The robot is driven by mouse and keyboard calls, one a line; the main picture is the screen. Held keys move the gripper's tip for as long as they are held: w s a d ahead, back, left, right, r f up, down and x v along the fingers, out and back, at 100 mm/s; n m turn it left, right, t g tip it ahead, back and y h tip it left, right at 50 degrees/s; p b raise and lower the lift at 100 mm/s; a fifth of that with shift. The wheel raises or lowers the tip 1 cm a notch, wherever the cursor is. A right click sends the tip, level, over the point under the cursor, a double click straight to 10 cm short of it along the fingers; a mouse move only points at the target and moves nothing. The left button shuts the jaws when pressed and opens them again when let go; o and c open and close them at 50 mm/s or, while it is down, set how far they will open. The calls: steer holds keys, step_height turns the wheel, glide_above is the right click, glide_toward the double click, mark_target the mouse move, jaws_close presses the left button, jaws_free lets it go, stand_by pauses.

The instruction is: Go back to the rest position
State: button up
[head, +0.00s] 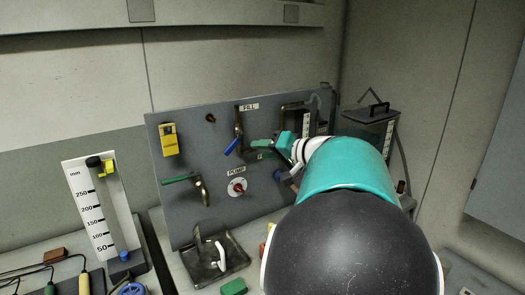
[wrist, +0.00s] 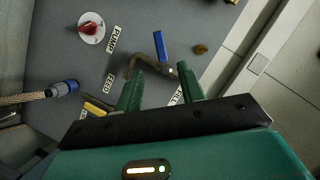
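My gripper (head: 262,144) is in front of the grey panel (head: 215,115) in the head view, near the FILL valve with a blue lever (head: 231,147). In the wrist view my gripper (wrist: 160,70) has its two green fingers spread apart, with nothing clearly held between them. The FILL valve's bent pipe and blue lever (wrist: 160,46) show beyond the fingertips. I cannot tell how near the fingers are to the pipe. My teal and black arm hides the right part of the panel and bench.
The panel also carries a red PUMP knob (head: 237,187), a green-handled valve (head: 176,179) and a yellow box (head: 169,139). A dark lidded tank (head: 370,123) stands right of the panel. A scaled gauge (head: 92,211) stands left. A metal tray (head: 226,259) lies below.

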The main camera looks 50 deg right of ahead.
stand_by(0.3)
steer(key=w+a+f+n+g+y, duration=0.1)
steer(key=a+f+n+g+y, duration=0.15)
steer(key=a, duration=0.95)
steer(key=w+a+f+n+g+y, duration=0.1)
steer(key=a+f+n+g, duration=0.15)
steer(key=a, duration=0.85)
steer(key=s+a+f+n+g+h, duration=0.2)
steer(key=s+a+f, duration=0.2)
steer(key=s+a, duration=0.2)
steer(key=s+a+f+n+g+h, duration=0.1)
steer(key=s+a+f+n+g, duration=0.1)
steer(key=s+a, duration=0.5)
step_height(320, 180, down, 3)
steer(key=shift+a+r+n+g+h, duration=0.1)
steer(key=shift+a+n+g+h, duration=0.25)
steer(key=shift+a+n, duration=0.45)
steer(key=shift+m, duration=0.3)
